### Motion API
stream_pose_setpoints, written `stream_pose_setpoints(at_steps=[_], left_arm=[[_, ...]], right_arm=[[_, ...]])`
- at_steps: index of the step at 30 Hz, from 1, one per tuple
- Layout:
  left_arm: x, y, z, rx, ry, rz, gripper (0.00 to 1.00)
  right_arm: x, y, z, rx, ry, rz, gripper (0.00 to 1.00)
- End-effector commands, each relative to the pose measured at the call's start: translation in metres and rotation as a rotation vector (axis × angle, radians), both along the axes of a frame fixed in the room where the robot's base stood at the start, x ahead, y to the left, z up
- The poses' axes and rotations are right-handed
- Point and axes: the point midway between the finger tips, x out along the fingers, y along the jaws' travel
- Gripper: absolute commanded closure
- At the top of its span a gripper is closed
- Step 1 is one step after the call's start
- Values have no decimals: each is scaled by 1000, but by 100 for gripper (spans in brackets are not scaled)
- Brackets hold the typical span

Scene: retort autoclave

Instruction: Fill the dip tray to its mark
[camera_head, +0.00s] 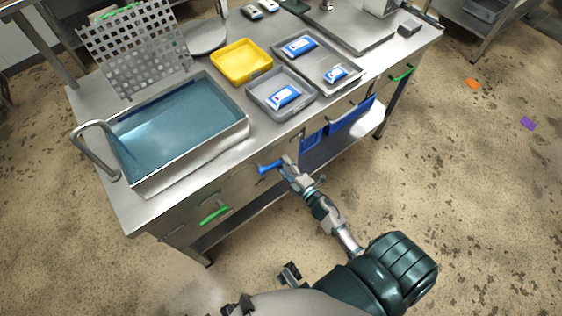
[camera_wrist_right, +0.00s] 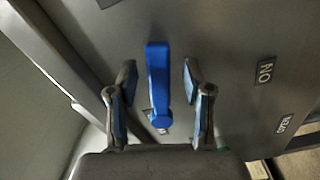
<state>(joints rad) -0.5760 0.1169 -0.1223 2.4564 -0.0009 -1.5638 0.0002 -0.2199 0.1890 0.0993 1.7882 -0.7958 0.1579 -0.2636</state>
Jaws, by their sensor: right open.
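The dip tray (camera_head: 186,150) is a large steel tray at the left of the bench, holding blue-tinted liquid. No fill mark can be made out. A bent metal pipe (camera_head: 97,143) arches over its left rim; no flow can be made out. A blue lever (camera_head: 269,168) sits on the bench front, below and right of the tray. My right gripper (camera_head: 284,163) is at this lever. In the right wrist view the blue lever (camera_wrist_right: 158,88) stands between the spread, open fingers (camera_wrist_right: 160,95), with gaps on both sides. My left gripper is not in view.
A yellow tray (camera_head: 241,62), a grey tray (camera_head: 281,107) and a wider steel tray (camera_head: 344,62) stand right of the dip tray; the last two hold blue packs. A perforated panel (camera_head: 135,45) stands behind. Green handles (camera_head: 214,215) stick out from the bench front.

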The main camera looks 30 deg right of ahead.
Motion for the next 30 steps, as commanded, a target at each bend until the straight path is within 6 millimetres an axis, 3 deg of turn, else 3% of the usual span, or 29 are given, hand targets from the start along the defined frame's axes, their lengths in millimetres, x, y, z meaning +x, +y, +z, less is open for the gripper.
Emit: stream_pose_setpoints(at_steps=[6, 15, 21, 30], left_arm=[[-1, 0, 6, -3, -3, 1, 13], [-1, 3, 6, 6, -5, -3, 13], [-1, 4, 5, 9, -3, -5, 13], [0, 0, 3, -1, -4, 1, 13]], right_arm=[[20, 5, 1, -2, 0, 0, 50], [22, 2, 0, 2, 0, 0, 50], [22, 1, 0, 3, 0, 0, 100], [22, 0, 3, -36, 0, -4, 100]])
